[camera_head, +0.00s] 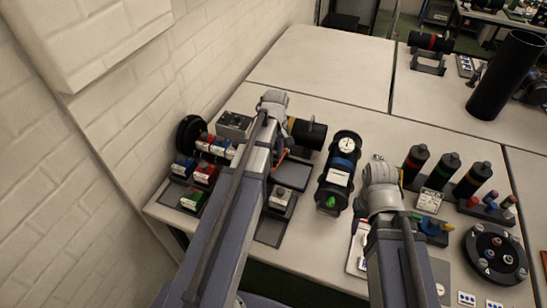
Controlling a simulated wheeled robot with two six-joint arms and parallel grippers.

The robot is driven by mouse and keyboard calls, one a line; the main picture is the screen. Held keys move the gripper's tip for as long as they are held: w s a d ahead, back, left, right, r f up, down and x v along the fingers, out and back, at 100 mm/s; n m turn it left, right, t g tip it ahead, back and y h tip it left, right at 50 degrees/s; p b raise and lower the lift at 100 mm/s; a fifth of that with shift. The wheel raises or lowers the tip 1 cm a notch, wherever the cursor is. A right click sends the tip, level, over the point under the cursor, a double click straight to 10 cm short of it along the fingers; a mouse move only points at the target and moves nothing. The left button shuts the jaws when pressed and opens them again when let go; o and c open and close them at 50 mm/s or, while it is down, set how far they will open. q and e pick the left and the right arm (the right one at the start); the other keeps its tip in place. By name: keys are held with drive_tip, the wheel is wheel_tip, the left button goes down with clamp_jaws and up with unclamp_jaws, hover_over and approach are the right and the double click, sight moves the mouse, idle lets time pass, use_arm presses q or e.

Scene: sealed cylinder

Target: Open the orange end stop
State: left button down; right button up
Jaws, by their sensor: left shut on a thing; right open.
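A dark horizontal cylinder with an orange band (290,126) and a black end (310,134) lies just right of my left wrist. My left gripper (274,148) is at this cylinder's left side, mostly hidden behind my own arm. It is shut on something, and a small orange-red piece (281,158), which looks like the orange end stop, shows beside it. The exact grip is hidden. My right gripper (384,200) is open over the table, right of the black cylinder with a dial (341,170). Its fingertips are mostly hidden by the wrist.
Small red, blue and green blocks (192,200) and a black disc (190,133) are at the left near the brick wall. Black bottles (447,170), coloured pegs (490,205) and a round black plate (495,254) stand at the right.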

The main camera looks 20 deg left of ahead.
use_arm(q)
drive_tip(key=w+r+p, duration=0.4)
drive_tip(key=w+r, duration=0.1)
drive_tip(key=w, duration=0.5)
drive_tip(key=shift+a, duration=0.2)
drive_tip(key=c, duration=1.5)
unclamp_jaws()
drive_tip(key=shift+w+f, duration=0.35)
drive_tip(key=shift+f, duration=0.1)
drive_tip(key=shift+o, duration=0.7)
drive_tip(key=shift+w+d, duration=0.15)
drive_tip(key=shift+d, duration=0.05)
drive_tip(key=o, duration=0.3)
drive_tip(key=shift+s+r, duration=0.35)
drive_tip(key=shift+s, duration=0.35)
drive_tip(key=shift+o, duration=0.7)
drive_tip(key=shift+a, duration=0.1)
drive_tip(key=o, duration=0.3)
drive_tip(key=shift+w+f, duration=0.1)
drive_tip(key=shift+f, duration=0.05)
drive_tip(key=shift+s+a, duration=0.1)
drive_tip(key=shift+s, duration=0.1)
